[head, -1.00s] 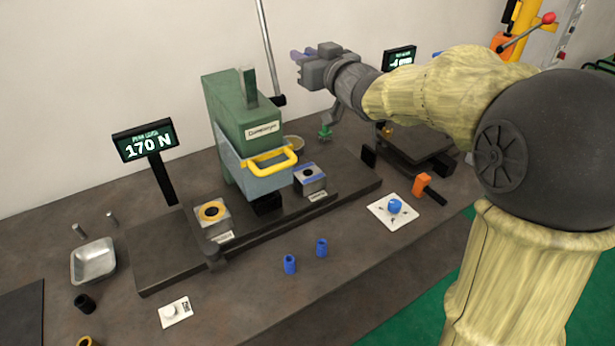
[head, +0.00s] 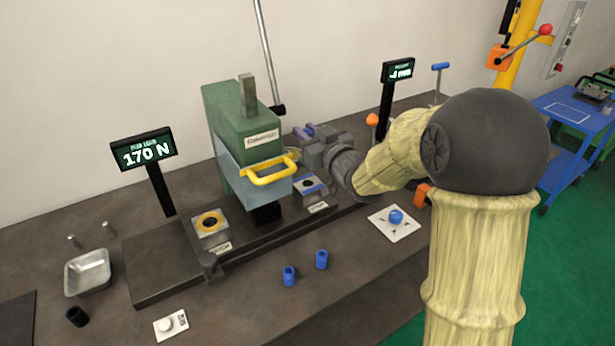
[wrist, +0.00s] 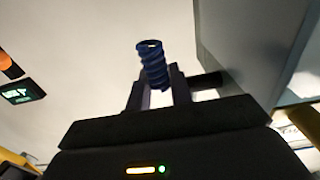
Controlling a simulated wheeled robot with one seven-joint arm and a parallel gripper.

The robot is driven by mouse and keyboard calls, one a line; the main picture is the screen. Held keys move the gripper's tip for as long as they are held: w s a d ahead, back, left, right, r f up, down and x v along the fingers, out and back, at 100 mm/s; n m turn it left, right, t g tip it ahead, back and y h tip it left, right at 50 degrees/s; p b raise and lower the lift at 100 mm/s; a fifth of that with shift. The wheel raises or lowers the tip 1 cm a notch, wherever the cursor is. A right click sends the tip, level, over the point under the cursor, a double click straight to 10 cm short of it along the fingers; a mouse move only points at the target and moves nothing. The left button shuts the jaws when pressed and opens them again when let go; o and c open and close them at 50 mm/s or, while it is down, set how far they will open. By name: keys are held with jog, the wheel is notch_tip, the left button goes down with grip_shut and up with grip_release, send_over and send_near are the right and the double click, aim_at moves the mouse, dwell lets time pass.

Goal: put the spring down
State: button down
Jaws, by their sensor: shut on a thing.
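The spring (wrist: 153,62) is a dark blue coil in the wrist view. My gripper (wrist: 156,88) is shut on its lower part, and its upper coils stand out past the fingertips, slightly tilted. In the head view my gripper (head: 306,133) is just right of the green press (head: 240,130), above the bench and near the blue-topped block (head: 308,187). A small purple-blue shape shows at the fingers there, but I cannot make out the coil clearly. Whether the gripper touches the press is unclear.
The press has a yellow handle (head: 270,172). A yellow-ringed block (head: 209,224) sits left of it. A metal tray (head: 88,272) lies at left. A knob plate (head: 394,222) is at right.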

send_over(307, 176)
jog(key=s, duration=0.3)
notch_tip(307, 176, down, 8)
jog(key=shift+d+f, duration=0.15)
jog(key=shift+f, duration=0.05)
jog(key=shift+f+b, duration=0.3)
jog(key=shift+f, duration=1.6)
jog(key=shift+f, duration=0.1)
jog(key=c, duration=1.3)
grip_release()
jog(key=shift+o, duration=0.2)
